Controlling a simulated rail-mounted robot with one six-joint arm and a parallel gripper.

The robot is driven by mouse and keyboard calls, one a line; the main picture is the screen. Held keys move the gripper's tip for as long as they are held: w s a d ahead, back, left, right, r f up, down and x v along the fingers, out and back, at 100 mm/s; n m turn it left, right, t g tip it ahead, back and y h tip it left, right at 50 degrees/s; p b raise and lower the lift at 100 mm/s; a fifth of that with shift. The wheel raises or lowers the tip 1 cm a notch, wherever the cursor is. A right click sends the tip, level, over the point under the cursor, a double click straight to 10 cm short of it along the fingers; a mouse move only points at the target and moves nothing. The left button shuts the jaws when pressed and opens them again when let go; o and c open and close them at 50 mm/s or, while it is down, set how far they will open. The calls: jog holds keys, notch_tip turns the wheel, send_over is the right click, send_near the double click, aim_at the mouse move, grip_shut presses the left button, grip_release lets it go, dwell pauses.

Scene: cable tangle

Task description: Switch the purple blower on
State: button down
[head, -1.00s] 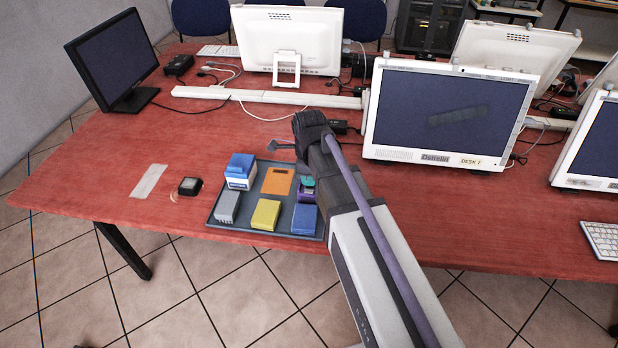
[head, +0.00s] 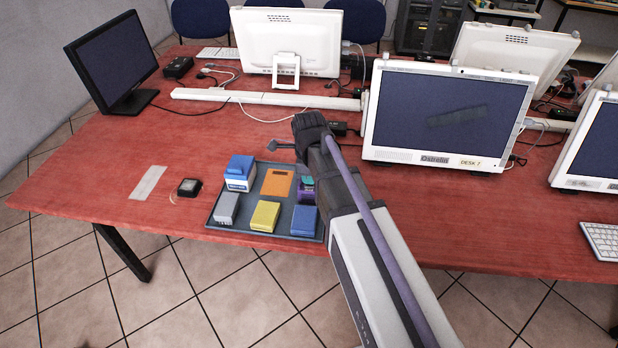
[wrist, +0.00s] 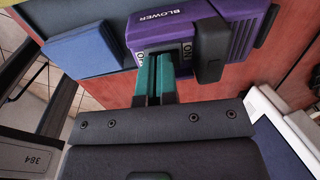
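The purple blower (wrist: 205,30) is at the top of the wrist view, with a BLOWER label and an ON mark (wrist: 187,50) on a dark panel. A part-hidden mark starting with O is on the panel's left side. A black block (wrist: 211,50) stands out beside ON. The blower (head: 307,194) also shows in the head view, in the tray beside my arm. My gripper (wrist: 156,62) has two teal fingers close together, a thin dark gap between them, with tips at the panel between the two marks. Exact contact and the switch position are hidden.
A grey tray (head: 214,212) on the red table (head: 110,180) also holds a blue block (head: 303,220), a yellow block, a grey block, a blue-white box and an orange plate. Monitors stand behind and right.

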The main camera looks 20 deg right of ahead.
aim_at(309, 187)
notch_tip(309, 187, up, 14)
jog(key=s+p, duration=0.1)
jog(key=p, duration=1.3)
jog(key=shift+a, duration=0.2)
